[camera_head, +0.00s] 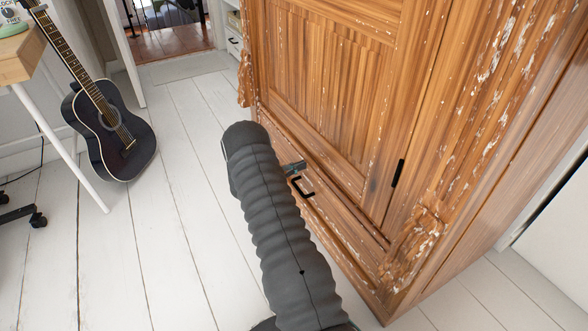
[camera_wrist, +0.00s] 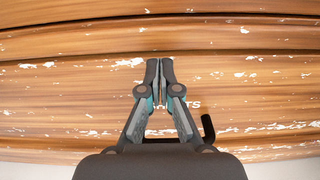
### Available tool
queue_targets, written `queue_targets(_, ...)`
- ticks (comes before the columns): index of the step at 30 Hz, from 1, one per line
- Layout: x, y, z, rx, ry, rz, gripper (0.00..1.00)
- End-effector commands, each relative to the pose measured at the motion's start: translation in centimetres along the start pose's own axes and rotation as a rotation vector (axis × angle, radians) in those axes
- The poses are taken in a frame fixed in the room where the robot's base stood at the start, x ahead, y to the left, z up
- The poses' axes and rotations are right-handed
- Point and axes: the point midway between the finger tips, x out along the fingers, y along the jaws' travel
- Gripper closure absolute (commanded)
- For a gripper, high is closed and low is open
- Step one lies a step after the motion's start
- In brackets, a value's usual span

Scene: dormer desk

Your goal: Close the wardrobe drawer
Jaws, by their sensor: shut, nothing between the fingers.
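The wooden wardrobe (camera_head: 335,90) stands on the right in the head view, its worn brown finish flecked with white. Its low drawer (camera_head: 338,232) has a black bar handle (camera_head: 303,187). The drawer looks shut or nearly so; I cannot tell if a small gap remains. My gripper (camera_head: 297,167) is at the drawer's front, beside the handle, partly hidden by my arm. In the wrist view my gripper (camera_wrist: 160,64) is shut and empty, fingertips pointing at the wood. Contact is unclear. The handle (camera_wrist: 208,129) shows right of the fingers, and white lettering is partly covered.
A dark acoustic guitar (camera_head: 112,130) leans at the left near a desk (camera_head: 20,62) with a white leg. A black chair base with casters (camera_head: 28,215) is at the left edge. The white plank floor (camera_head: 180,230) between guitar and wardrobe is clear. A doorway opens behind.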

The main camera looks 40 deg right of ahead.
Motion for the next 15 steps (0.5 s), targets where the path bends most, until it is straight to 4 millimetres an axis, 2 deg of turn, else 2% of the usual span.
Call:
queue_targets(8, 0.1, 0.0, 0.0, 0.0, 0.0, 0.0, 1.0)
queue_targets(15, 2.3, 0.0, -0.1, 0.002, 0.001, -0.002, 1.0)
